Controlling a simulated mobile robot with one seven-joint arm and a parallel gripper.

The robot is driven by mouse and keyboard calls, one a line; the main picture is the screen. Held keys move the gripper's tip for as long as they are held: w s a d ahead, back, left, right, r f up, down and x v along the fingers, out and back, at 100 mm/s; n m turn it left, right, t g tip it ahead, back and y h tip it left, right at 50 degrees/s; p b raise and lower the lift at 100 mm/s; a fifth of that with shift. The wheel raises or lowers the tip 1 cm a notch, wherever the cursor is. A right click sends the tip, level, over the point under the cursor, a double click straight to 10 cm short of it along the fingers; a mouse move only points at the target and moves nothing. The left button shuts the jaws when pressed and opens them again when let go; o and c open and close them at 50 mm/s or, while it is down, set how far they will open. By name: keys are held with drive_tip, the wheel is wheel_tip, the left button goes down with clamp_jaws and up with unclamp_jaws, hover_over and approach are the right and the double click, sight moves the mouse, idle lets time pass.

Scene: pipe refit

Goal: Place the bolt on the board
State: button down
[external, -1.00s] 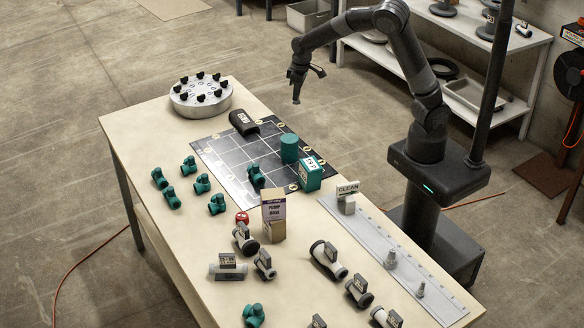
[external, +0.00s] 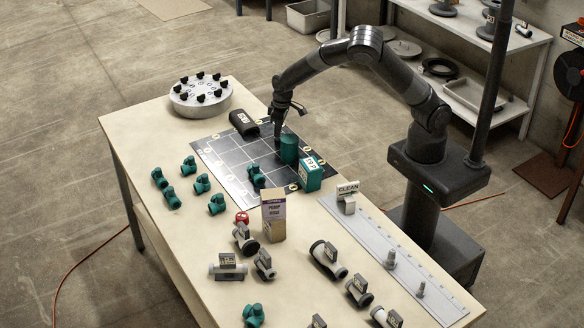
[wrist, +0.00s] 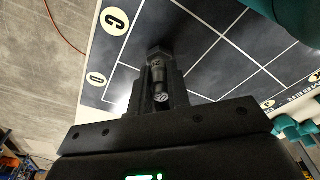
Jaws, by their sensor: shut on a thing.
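The board (external: 225,152) is a black sheet with a white grid and pale lettered discs along its edges, lying on the table. My gripper (external: 278,143) is low over the board's far right part, beside a teal cylinder. In the wrist view my gripper (wrist: 159,88) is shut on the bolt (wrist: 157,60), a dark grey piece held between the fingers, with the board (wrist: 195,42) beneath it near the disc marked C. The bolt is too small to make out in the external view. I cannot tell whether it touches the board.
A round flange (external: 182,100) with black knobs stands at the far left. A cardboard box (external: 273,215) and several pipe fittings occupy the near table.

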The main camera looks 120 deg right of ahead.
drive_tip(key=shift+f, duration=0.15)
drive_tip(key=c, duration=1.4)
unclamp_jaws()
drive_tip(key=shift+o, duration=0.2)
wheel_tip(320, 180, up, 12)
drive_tip(key=s+a, duration=0.1)
drive_tip(key=s+a+r+n+t+y, duration=0.15)
drive_tip(key=a+r, duration=0.35)
drive_tip(key=a, duration=0.6)
drive_tip(key=s+a+r+n+t+y, duration=0.1)
drive_tip(key=s+a+r+n, duration=0.3)
drive_tip(key=a, duration=0.8)
drive_tip(key=s+a+r+n+t+h, duration=0.1)
drive_tip(key=s+a+r, duration=0.4)
drive_tip(key=s+a, duration=0.6)
drive_tip(key=shift+a+r+n+t, duration=0.4)
drive_tip(key=shift+a+n+t, duration=0.15)
drive_tip(key=shift+a+n, duration=0.7)
